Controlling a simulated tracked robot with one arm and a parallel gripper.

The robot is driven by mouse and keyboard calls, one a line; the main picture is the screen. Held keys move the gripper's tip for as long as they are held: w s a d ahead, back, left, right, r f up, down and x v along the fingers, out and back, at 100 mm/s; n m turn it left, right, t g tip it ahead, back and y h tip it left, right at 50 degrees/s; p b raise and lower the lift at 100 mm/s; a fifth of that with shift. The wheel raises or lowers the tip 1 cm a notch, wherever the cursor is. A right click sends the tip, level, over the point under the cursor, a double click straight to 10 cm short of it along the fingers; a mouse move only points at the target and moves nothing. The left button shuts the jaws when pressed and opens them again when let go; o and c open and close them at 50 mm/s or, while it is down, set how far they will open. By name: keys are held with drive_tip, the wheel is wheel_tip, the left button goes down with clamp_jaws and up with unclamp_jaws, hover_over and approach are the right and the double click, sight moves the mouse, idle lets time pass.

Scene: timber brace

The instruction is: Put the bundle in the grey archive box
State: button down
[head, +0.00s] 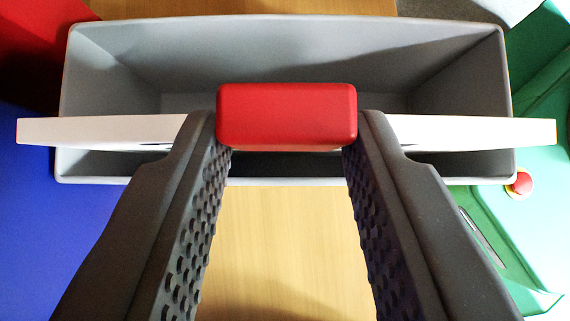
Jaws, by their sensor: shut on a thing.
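The bundle is a long white piece (100,131) lying crosswise, with a red block (286,105) at its middle. My gripper (286,122) is shut on the red block, one dark ridged finger on each side. The grey archive box (285,28) is open and empty where I see into it. The bundle crosses over the box's near part, and both its ends reach past the box's left and right walls in the picture. I cannot tell whether it touches the rim. The bundle and fingers hide part of the box's floor and near wall.
The box stands on a wooden surface (270,240). A blue thing (50,230) and a red thing (40,40) lie to the left. A green thing (540,80) is at the right, with a red button (519,183) on a yellow base beside it.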

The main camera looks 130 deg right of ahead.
drive_tip(key=shift+c, duration=2.3)
unclamp_jaws()
drive_tip(key=shift+r, duration=0.1)
wheel_tip(320, 180, up, 8)
drive_tip(key=p, duration=0.2)
drive_tip(key=shift+p, duration=0.4)
